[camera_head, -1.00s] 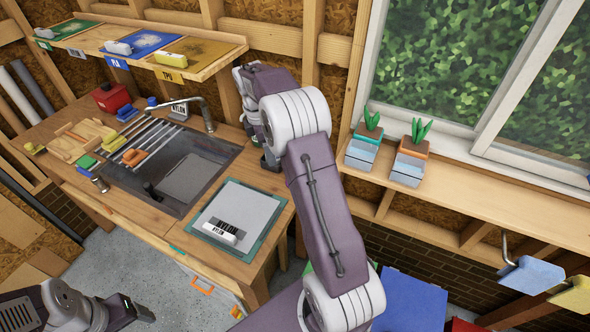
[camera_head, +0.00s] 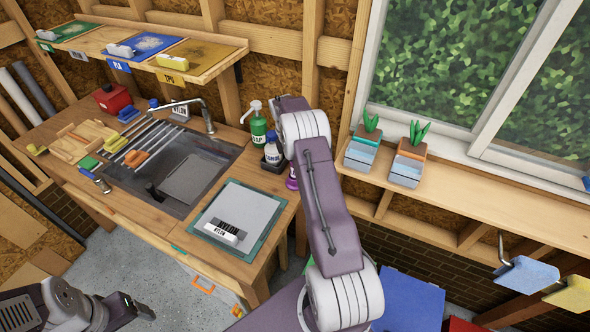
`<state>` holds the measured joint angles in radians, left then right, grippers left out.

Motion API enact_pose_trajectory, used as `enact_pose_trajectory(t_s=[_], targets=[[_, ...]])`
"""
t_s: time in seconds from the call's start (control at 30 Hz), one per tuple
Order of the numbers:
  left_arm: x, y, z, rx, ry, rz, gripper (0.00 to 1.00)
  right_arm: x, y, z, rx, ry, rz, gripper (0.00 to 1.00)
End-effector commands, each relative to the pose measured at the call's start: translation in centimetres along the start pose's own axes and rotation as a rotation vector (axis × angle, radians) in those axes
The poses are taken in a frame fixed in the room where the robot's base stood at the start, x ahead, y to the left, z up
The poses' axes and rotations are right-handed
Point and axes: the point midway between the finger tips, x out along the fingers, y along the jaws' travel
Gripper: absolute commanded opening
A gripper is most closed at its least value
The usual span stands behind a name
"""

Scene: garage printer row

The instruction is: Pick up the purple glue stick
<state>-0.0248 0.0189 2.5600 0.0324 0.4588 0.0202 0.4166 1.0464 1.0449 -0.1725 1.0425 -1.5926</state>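A purple object (camera_head: 292,179), which looks like the glue stick, shows at the right end of the workbench beside the sink. My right arm covers most of it. My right arm reaches up through the middle of the view; its gripper is hidden behind the arm's own links, so I cannot see its fingers or whether they touch the purple object. My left gripper (camera_head: 132,309) is low at the left, over the floor and far from the purple object. Its dark fingers are too small to judge their opening.
A green soap bottle (camera_head: 258,127) and a white-and-blue bottle (camera_head: 272,150) stand close to the purple object. The sink (camera_head: 180,172) is to their left. Potted plants stand on the windowsill.

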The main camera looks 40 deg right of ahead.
Motion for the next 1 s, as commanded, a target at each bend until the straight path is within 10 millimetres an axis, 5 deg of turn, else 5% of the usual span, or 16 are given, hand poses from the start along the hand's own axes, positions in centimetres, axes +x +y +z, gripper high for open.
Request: enact_pose_trajectory(t_s=[0.33,0.53,0.83,1.0], targets=[[-0.3,0.0,0.0,0.0,0.0,0.0,0.76,1.6,0.1,0.0,-0.001,0.0,0.003,0.57],[-0.3,0.0,0.0,0.0,0.0,0.0,0.76,1.6,0.1,-0.1,-0.001,0.0,0.003,0.02],[-0.2,0.0,0.0,0.0,0.0,0.0,0.76,1.4,0.1,0.0,-0.001,-0.001,0.003,0.0],[0.4,0.0,0.1,0.0,0.0,0.0,0.76,-0.3,0.2,0.2,0.0,-0.001,0.006,0.0]])
